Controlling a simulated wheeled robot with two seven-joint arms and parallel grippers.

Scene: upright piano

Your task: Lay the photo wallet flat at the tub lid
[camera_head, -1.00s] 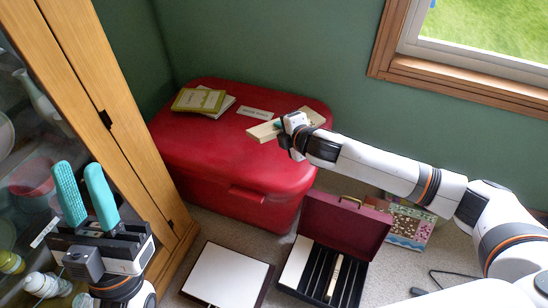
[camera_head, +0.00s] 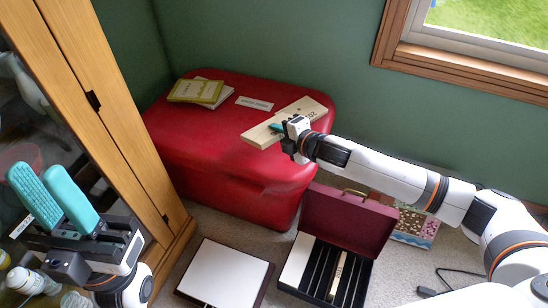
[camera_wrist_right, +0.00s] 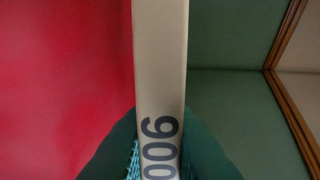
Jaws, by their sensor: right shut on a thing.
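My right gripper (camera_head: 278,128) is shut on the photo wallet (camera_head: 308,108), a long cream slab, at the right part of the red tub lid (camera_head: 215,130). In the right wrist view the wallet (camera_wrist_right: 160,60) stands edge-up between the teal fingers, its spine showing dark digits; part of the number is hidden. I cannot tell whether it touches the lid. My left gripper (camera_head: 38,178) is open and empty at the left, in front of the glass cabinet, away from the lid.
Green and white booklets (camera_head: 197,91) and a white label (camera_head: 254,103) lie on the lid. An open maroon case (camera_head: 345,222) with black slots stands on the floor, beside a white board (camera_head: 225,273). The wooden cabinet (camera_head: 105,100) bounds the left. The lid's front left is clear.

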